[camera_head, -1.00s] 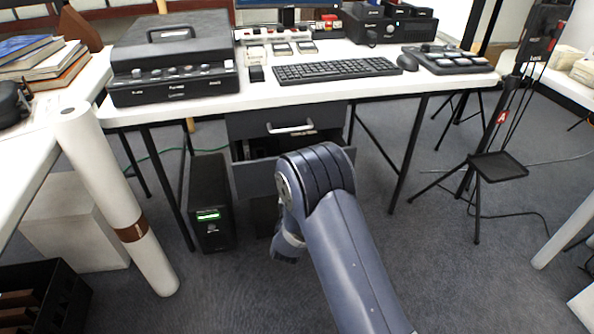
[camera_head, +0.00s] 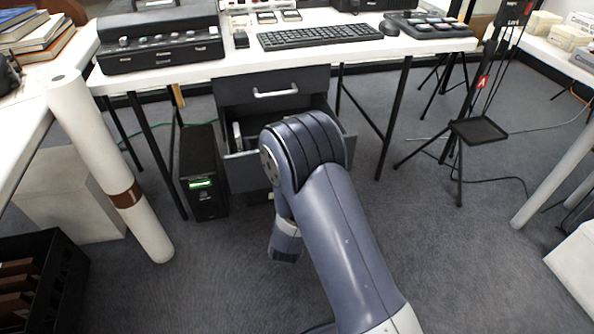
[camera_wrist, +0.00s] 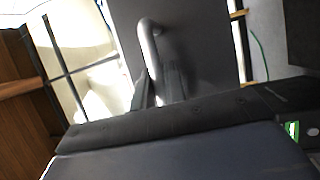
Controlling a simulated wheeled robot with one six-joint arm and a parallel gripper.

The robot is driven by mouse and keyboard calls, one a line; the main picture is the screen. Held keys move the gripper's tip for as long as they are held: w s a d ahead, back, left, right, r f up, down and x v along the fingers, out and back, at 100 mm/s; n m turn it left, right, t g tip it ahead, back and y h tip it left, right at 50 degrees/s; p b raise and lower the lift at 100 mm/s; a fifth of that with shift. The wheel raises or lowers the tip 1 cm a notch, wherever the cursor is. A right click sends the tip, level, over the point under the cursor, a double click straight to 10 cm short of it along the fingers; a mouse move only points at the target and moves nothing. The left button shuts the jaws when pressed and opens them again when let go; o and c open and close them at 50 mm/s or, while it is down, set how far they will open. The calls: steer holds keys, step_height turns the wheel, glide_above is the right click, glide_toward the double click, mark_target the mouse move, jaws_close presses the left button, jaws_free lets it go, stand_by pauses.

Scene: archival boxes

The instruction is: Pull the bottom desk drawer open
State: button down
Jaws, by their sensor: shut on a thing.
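The bottom drawer (camera_head: 243,174) of the grey desk unit is partly pulled out. Its dark inside, with something pale at the left, shows beneath the closed top drawer (camera_head: 240,92). In the wrist view, a grey drawer front (camera_wrist: 205,50) with a curved silver handle (camera_wrist: 150,45) stands close ahead. My gripper (camera_wrist: 162,88) is shut on the handle's near part, partly hidden by the dark wrist body across the bottom.
A black power unit (camera_head: 203,180) with a green display stands left of the drawer. A white paper roll (camera_head: 100,150) leans further left, above a black crate (camera_head: 45,290). A tripod stand (camera_head: 470,130) is at the right. Carpet in front is mostly clear.

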stand_by(0.3)
steer(key=c, duration=1.5)
jaws_free()
steer(key=shift+o, duration=0.2)
steer(key=shift+s, duration=0.1)
steer(key=p+v, duration=0.2)
steer(key=v, duration=0.8)
steer(key=shift+s, duration=0.35)
steer(key=shift+w+f, duration=0.1)
steer(key=b+x, duration=0.2)
steer(key=x, duration=0.8)
steer(key=shift+w, duration=0.55)
